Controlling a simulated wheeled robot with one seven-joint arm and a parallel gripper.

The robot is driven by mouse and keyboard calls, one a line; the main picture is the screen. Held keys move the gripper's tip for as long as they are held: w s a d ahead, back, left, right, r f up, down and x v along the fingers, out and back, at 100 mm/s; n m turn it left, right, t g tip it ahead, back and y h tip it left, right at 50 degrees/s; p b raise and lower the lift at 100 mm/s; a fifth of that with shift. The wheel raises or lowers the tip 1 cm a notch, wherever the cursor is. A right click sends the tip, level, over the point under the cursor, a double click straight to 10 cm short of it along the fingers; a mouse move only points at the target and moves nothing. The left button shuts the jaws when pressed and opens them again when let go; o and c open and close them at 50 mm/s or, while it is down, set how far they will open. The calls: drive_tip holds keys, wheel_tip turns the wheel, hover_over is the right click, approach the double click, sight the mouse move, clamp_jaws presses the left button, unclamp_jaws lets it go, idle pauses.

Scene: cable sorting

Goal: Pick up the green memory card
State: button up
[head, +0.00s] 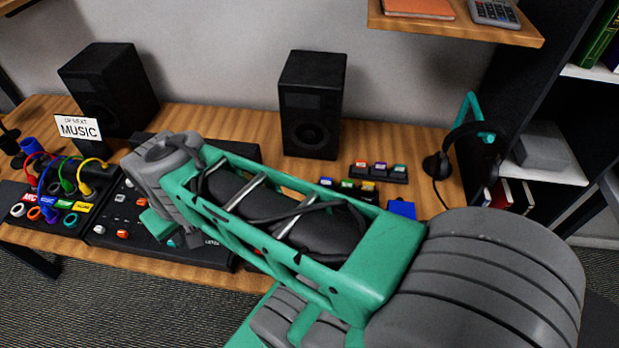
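Small cards with coloured labels stand in two low black racks on the desk, right of centre in the head view. A green-labelled card (347,184) is in the front rack (375,198), between a blue one and a yellow one. A second, greener-to-teal label (400,168) shows at the right end of the rear rack. My arm crosses the picture and hides part of the desk before the racks. My gripper (165,228) is partly visible below the wrist, over the black mixer at left, far from the cards. Its fingertips are not clear.
A black mixer (101,229) and a cable panel (26,228) with coloured plugs are at left. Two black speakers (312,106) stand at the back. A headset (437,165) on a teal stand is right of the racks. A shelf (455,27) overhangs above.

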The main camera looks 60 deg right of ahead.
drive_tip(key=w+d+m+g+h, duration=0.1)
drive_tip(key=w+d+m+h, duration=0.15)
drive_tip(key=d+m, duration=0.7)
drive_tip(key=m+g, duration=0.6)
drive_tip(key=m, duration=1.4)
approach(345, 180)
drive_tip(key=f, duration=0.1)
drive_tip(key=shift+y, duration=0.35)
drive_tip(key=x, duration=0.2)
drive_tip(key=p+x, duration=0.1)
drive_tip(key=x, duration=0.5)
drive_tip(key=shift+s+d+r, duration=0.3)
drive_tip(key=shift+s+d, duration=0.1)
drive_tip(key=shift+f, duration=0.25)
clamp_jaws()
